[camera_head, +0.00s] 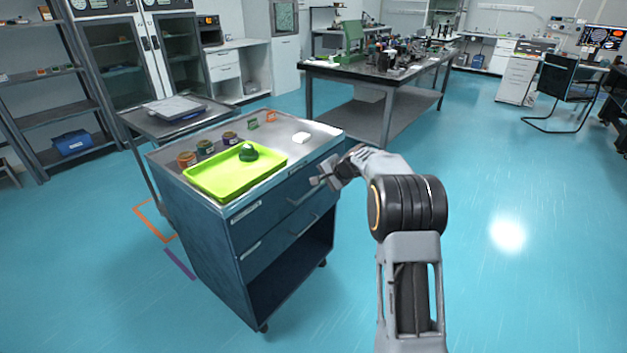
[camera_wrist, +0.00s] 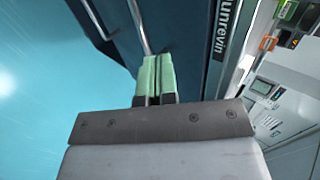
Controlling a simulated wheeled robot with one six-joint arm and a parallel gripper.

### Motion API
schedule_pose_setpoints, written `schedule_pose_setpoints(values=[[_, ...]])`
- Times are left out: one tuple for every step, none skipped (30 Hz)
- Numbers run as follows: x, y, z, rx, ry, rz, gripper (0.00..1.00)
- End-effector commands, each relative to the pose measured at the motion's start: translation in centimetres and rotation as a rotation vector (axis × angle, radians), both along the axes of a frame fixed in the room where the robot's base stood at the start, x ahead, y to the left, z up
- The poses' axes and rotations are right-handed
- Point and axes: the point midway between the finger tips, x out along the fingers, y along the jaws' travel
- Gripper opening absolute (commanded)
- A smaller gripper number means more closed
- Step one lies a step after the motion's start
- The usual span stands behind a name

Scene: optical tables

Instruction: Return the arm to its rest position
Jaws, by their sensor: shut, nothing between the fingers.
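My arm reaches up from the lower right in the head view. My gripper (camera_head: 322,181) is at the front face of the blue drawer cart (camera_head: 240,225), close to the upper drawer's handle (camera_head: 312,190). In the wrist view the green fingertips of my gripper (camera_wrist: 156,75) are together with nothing between them. The handle bar (camera_wrist: 138,28) runs just beyond the fingertips there. I cannot tell whether the fingers touch it. The drawers look closed.
A side table (camera_head: 175,118) stands behind. An optical table (camera_head: 385,85) stands further back. The floor to the right is clear.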

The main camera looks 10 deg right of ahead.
Motion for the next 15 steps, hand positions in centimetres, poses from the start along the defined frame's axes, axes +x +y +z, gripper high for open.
schedule_pose_setpoints(values=[[-0.2,-0.1,0.2,-0.006,0.000,0.010,0.00],[-0.4,-0.1,0.2,-0.015,0.003,0.017,0.00],[-0.8,-0.1,-0.3,-0.030,0.016,0.031,0.00],[-1.2,-0.2,-0.8,-0.039,0.030,0.041,0.00],[-1.7,-0.2,-1.5,-0.052,0.047,0.053,0.00],[-2.5,-0.2,-2.5,-0.069,0.075,0.071,0.00],[-3.4,-0.2,-3.3,-0.086,0.099,0.088,0.00],[-4.5,-0.2,-3.9,-0.110,0.125,0.112,0.00],[-6.3,0.0,-3.9,-0.150,0.154,0.150,0.00],[-7.7,0.2,-3.6,-0.181,0.174,0.182,0.00],[-9.2,0.5,-3.0,-0.213,0.192,0.214,0.00],[-11.3,0.8,-2.1,-0.259,0.215,0.262,0.00],[-12.9,1.1,-1.3,-0.294,0.227,0.296,0.00],[-14.5,1.3,-0.5,-0.327,0.240,0.330,0.00],[-16.5,1.6,0.7,-0.371,0.252,0.374,0.00]])
